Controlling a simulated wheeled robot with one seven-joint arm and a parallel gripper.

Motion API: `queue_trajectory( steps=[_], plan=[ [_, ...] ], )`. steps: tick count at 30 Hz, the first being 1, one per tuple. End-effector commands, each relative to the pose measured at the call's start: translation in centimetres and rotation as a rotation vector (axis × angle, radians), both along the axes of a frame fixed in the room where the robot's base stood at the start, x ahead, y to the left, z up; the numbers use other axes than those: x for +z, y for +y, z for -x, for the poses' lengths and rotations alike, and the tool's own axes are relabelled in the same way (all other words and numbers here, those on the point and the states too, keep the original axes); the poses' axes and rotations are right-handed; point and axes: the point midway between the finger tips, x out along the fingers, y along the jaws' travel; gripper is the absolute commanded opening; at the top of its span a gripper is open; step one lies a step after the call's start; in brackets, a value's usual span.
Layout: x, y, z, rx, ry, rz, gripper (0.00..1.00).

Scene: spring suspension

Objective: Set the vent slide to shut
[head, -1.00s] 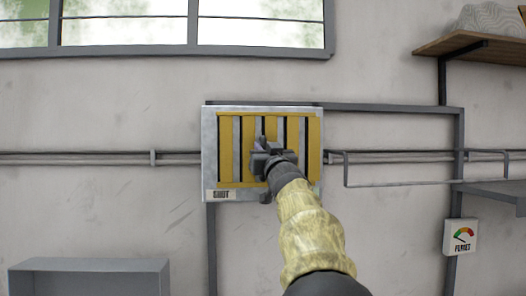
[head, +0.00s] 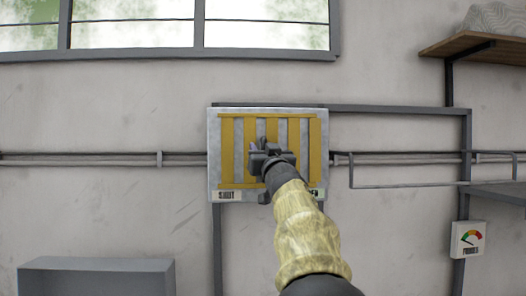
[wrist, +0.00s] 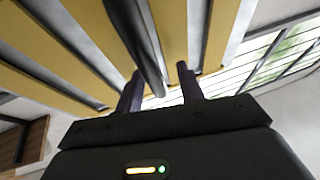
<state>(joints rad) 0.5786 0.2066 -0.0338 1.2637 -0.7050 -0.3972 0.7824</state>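The vent is a grey plate (head: 213,150) on the wall with a yellow slatted slide (head: 227,150) on it. A label reading SHUT (head: 227,195) is at its lower left; a second label (head: 316,194) at lower right is partly hidden by my arm. Grey shows between the yellow slats, with no dark slots visible. My gripper (head: 268,147) is in front of the middle of the slide. In the wrist view, my gripper (wrist: 159,86) has its fingers apart, with a dark handle (wrist: 146,45) between them, close to the left finger. The yellow slats (wrist: 168,30) show behind.
A wooden shelf (head: 480,43) is at the upper right, and a grey box (head: 96,265) is at the lower left. Pipes (head: 80,159) run along the wall. Windows (head: 265,33) are above.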

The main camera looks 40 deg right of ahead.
Motion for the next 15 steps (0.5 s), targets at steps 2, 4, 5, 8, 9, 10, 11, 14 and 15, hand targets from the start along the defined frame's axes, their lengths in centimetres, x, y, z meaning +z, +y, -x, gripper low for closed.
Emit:
queue_trajectory(
  steps=[2,4,5,8,9,10,11,14,15],
  plan=[
    [-0.1,0.0,0.1,0.000,0.001,0.000,0.38],
    [-0.3,0.1,0.3,-0.001,0.001,-0.002,0.38],
    [-0.4,0.1,0.5,-0.001,0.001,-0.002,0.38],
    [-0.8,0.5,1.3,-0.001,0.000,0.000,0.38],
    [-1.1,0.6,1.8,0.000,0.000,0.000,0.38],
    [-1.3,0.8,2.2,0.000,-0.001,0.000,0.38],
    [-1.5,0.9,2.7,0.000,-0.001,0.000,0.38],
    [-2.2,1.5,4.3,-0.002,0.000,0.002,0.38],
    [-2.6,1.7,5.0,-0.002,0.000,0.000,0.38]
  ],
)
